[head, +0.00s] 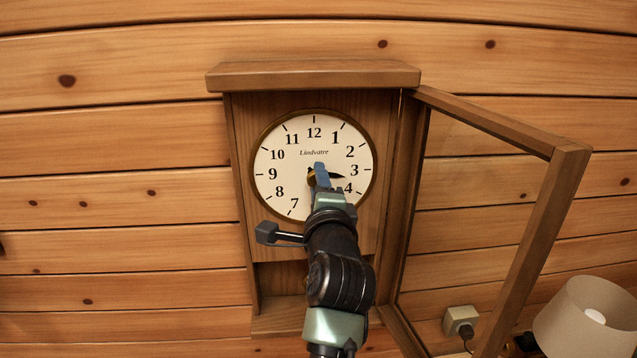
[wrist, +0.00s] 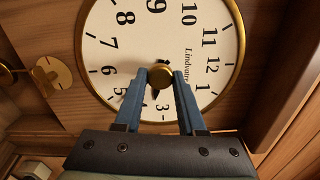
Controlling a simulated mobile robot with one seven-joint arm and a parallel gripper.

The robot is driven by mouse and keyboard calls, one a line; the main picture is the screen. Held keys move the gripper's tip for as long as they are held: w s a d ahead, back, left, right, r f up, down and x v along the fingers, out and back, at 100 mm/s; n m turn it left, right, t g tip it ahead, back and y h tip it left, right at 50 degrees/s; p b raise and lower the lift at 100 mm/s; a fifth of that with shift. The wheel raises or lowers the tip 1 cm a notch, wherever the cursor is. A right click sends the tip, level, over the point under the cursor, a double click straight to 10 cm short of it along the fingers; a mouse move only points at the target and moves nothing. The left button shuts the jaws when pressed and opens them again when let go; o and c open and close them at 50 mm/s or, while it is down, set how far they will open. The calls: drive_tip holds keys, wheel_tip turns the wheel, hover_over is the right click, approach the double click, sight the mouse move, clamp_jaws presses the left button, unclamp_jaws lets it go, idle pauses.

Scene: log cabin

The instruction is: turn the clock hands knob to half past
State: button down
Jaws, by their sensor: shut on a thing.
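The wall clock (head: 313,76) has a wooden case and a round white dial (head: 283,150) with a brass rim. My gripper (head: 317,177) reaches the dial's centre from below. In the wrist view its two blue fingers (wrist: 160,82) are shut on the round brass clock hands knob (wrist: 160,77), one finger on each side. One dark hand (head: 335,175) points between 3 and 4. The other hand is not clearly seen; my gripper covers the dial around 5 and 6 in the head view.
The clock's glazed door (head: 570,180) stands open to the right, its frame jutting out beside my arm. A lamp (head: 590,316) and a wall socket with a plug (head: 461,320) are at lower right. A brass pendulum (wrist: 52,76) shows in the wrist view.

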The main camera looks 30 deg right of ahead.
drive_tip(key=shift+f+m+p, duration=0.2)
drive_tip(key=shift+m+p, duration=0.1)
drive_tip(key=shift+m, duration=3.9)
drive_tip(key=c, duration=0.5)
unclamp_jaws()
drive_tip(key=shift+b+v, duration=2.35)
drive_tip(key=shift+v, duration=4.15)
